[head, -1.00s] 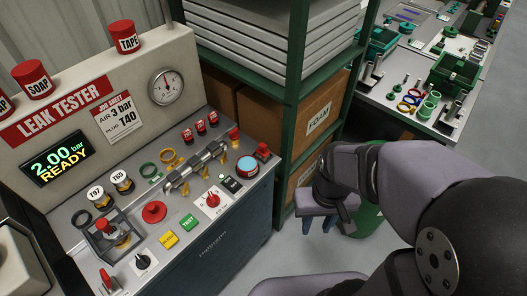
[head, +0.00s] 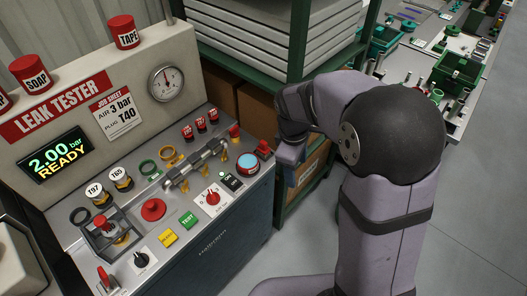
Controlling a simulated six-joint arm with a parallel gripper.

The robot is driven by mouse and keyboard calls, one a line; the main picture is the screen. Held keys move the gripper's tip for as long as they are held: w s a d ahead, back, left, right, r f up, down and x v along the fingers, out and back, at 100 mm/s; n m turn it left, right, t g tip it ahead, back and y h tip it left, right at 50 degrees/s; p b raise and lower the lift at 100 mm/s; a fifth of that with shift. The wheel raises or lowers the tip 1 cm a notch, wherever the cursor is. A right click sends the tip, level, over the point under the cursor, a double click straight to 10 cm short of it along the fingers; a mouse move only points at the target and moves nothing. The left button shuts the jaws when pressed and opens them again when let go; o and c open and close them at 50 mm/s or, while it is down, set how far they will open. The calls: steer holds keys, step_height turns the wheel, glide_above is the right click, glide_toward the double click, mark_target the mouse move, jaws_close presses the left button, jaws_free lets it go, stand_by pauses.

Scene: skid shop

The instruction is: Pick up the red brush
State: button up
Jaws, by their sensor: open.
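I cannot make out a red brush in this view. Red cans stand on top of the leak tester (head: 130,75): one marked SOAP (head: 30,72) and one marked TAPE (head: 124,33). A third is cut off at the left edge. My gripper (head: 289,177) is open, just right of the tester's right end and in front of the shelf. My arm hides part of it, and I see nothing held in it.
The tester's sloping panel holds a clamped metal pipe (head: 195,165), a blue button (head: 247,163), a red knob (head: 153,209) and small plugs. A green shelf rack (head: 299,75) with cardboard boxes stands behind my gripper. A bench (head: 455,125) with green parts is at upper right. Floor is clear at lower right.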

mark_target(262, 143)
steer(key=w+a+f+n, duration=0.1)
steer(key=w+a+n, duration=0.2)
steer(key=w+n, duration=0.1)
steer(key=w+a+f+n+t+h+b, duration=0.1)
steer(key=w+a+n, duration=0.2)
steer(key=w+n, duration=0.2)
steer(key=w+a+f+n+t, duration=0.1)
steer(key=w+a+n, duration=0.2)
steer(key=w, duration=0.3)
steer(key=shift+a+f+n, duration=0.1)
steer(key=shift+f+n, duration=0.3)
steer(key=shift+n, duration=0.3)
steer(key=shift+w+a+f+n+h, duration=0.15)
steer(key=shift+w+a+n+h, duration=0.15)
steer(key=shift+w+a+n, duration=0.25)
steer(key=shift+p+x, duration=1.05)
steer(key=shift+x, duration=2.6)
steer(key=shift+s+d, duration=0.15)
steer(key=shift+s, duration=0.05)
steer(key=c, duration=1.1)
steer(key=shift+c, duration=0.2)
step_height(262, 143, up, 10)
steer(key=shift+r+b, duration=0.1)
steer(key=shift+b, duration=0.9)
